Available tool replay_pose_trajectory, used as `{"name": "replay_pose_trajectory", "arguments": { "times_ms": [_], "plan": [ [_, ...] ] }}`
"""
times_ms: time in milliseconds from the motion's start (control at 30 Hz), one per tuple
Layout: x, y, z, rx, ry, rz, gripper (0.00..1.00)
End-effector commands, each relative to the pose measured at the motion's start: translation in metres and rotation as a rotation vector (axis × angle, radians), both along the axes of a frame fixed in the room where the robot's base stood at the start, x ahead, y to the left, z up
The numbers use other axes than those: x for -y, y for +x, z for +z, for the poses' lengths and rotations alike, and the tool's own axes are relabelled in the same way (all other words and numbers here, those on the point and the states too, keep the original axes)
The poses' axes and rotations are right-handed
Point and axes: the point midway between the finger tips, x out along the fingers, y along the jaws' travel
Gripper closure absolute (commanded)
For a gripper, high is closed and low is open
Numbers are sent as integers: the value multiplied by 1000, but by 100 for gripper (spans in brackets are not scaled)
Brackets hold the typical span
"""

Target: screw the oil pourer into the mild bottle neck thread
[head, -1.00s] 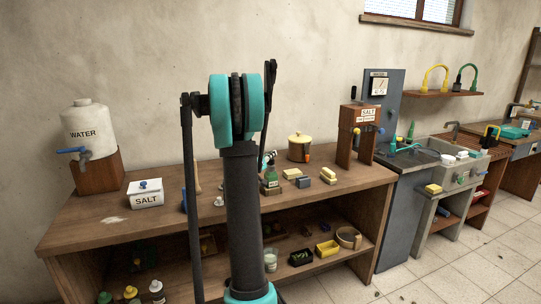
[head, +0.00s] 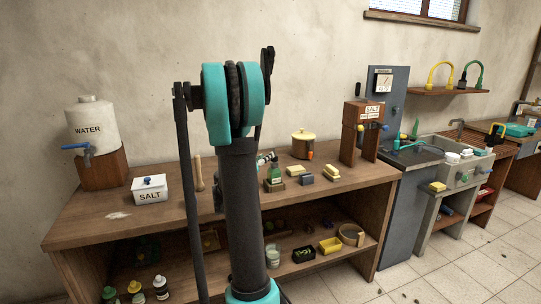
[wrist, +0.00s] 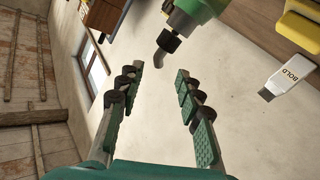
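A green bottle (head: 274,173) stands on the bench on a small wooden base. It also shows at the top of the wrist view (wrist: 203,8), where its label is not readable. The oil pourer (wrist: 162,57), a dark collar with a bent grey spout, sits at the bottle's neck; how deep it is threaded I cannot tell. My gripper (wrist: 156,78) is open and empty, its two padded fingers spread apart, with the spout beyond and between the fingertips. In the head view my arm hides most of the gripper.
A white piece marked BOLD (wrist: 290,80) and a yellow block (wrist: 297,30) are beside the bottle in the wrist view. Several bottles stand low at left.

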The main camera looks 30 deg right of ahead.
Motion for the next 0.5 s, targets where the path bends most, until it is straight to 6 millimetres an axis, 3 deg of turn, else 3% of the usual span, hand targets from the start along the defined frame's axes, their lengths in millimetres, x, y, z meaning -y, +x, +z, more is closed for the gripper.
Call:
{"name": "replay_pose_trajectory", "arguments": {
  "times_ms": [200, 500],
  "plan": [
    [-29, -13, 0, 0, 0, 1, 64],
    [-36, -17, 0, 0, 0, -1, 64]
  ]
}}
